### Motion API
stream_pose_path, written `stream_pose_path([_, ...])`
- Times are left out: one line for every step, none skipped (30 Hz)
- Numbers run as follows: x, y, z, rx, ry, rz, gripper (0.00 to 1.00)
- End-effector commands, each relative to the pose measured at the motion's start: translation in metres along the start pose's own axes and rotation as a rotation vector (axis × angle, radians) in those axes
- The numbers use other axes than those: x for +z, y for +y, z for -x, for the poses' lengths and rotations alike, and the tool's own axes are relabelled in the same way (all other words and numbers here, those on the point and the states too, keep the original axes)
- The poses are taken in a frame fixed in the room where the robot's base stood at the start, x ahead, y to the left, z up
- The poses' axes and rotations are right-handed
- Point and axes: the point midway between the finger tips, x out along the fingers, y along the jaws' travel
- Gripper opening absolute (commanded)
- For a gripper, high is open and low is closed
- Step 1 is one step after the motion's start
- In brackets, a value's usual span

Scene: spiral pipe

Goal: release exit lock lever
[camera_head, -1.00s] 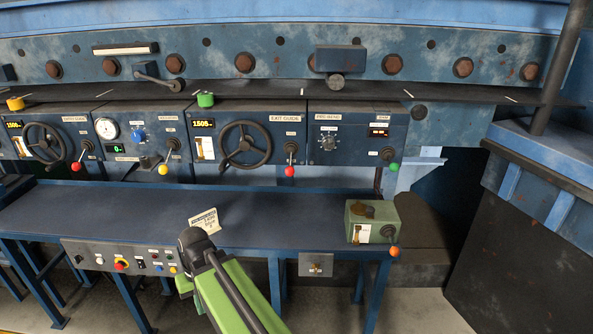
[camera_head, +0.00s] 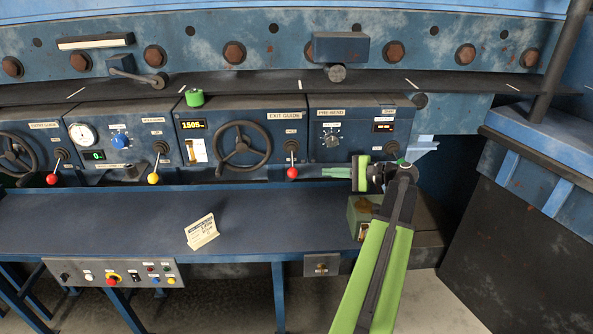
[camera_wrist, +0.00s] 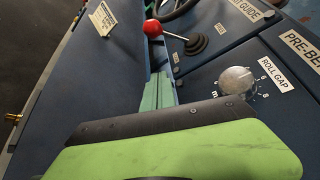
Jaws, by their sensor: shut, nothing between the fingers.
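The exit lock lever, with a red ball (camera_head: 292,172), hangs down at the right of the EXIT GUIDE panel (camera_head: 240,135). Its red ball (camera_wrist: 153,28) and dark round base show at the top of the wrist view. My gripper (camera_head: 324,172) is shut and empty, reaching left in front of the PRE-BEND panel. Its fingertips are to the right of the red ball, with a small gap in the head view. In the wrist view the green fingers (camera_wrist: 156,92) point up toward the ball; depth between them is hard to tell.
The EXIT GUIDE handwheel (camera_head: 240,146) is left of the lever. The ROLL GAP knob (camera_head: 331,140) is above my fingers. The bench top (camera_head: 120,215) below is mostly clear, with a small sign (camera_head: 201,232).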

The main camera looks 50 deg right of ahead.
Motion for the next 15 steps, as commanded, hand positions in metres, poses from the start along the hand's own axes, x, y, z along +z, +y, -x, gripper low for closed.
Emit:
stream_pose_path([0.0, 0.0, -0.001, 0.001, -0.001, 0.001, 0.0])
stream_pose_path([0.0, 0.0, -0.001, 0.001, -0.001, 0.001, 0.0])
stream_pose_path([0.001, 0.001, -0.002, 0.002, -0.001, 0.001, 0.0])
stream_pose_path([0.001, 0.001, -0.002, 0.002, -0.001, 0.001, 0.0])
stream_pose_path([0.001, 0.001, -0.002, 0.003, -0.002, 0.002, 0.0])
stream_pose_path([0.001, 0.001, -0.004, 0.003, -0.002, 0.002, 0.0])
stream_pose_path([0.001, 0.001, -0.005, 0.004, -0.003, 0.002, 0.0])
stream_pose_path([0.001, 0.001, -0.008, 0.004, -0.003, 0.002, 0.0])
stream_pose_path([0.001, 0.002, -0.013, 0.004, -0.004, 0.002, 0.0])
stream_pose_path([0.001, 0.002, -0.017, 0.005, -0.004, 0.003, 0.0])
stream_pose_path([0.001, 0.003, -0.022, 0.005, -0.005, 0.003, 0.0])
stream_pose_path([0.001, 0.003, -0.029, 0.006, -0.006, 0.003, 0.0])
stream_pose_path([0.001, 0.003, -0.036, 0.006, -0.006, 0.003, 0.0])
stream_pose_path([0.001, 0.003, -0.043, 0.006, -0.006, 0.003, 0.0])
stream_pose_path([0.001, 0.004, -0.052, 0.006, -0.007, 0.003, 0.0])
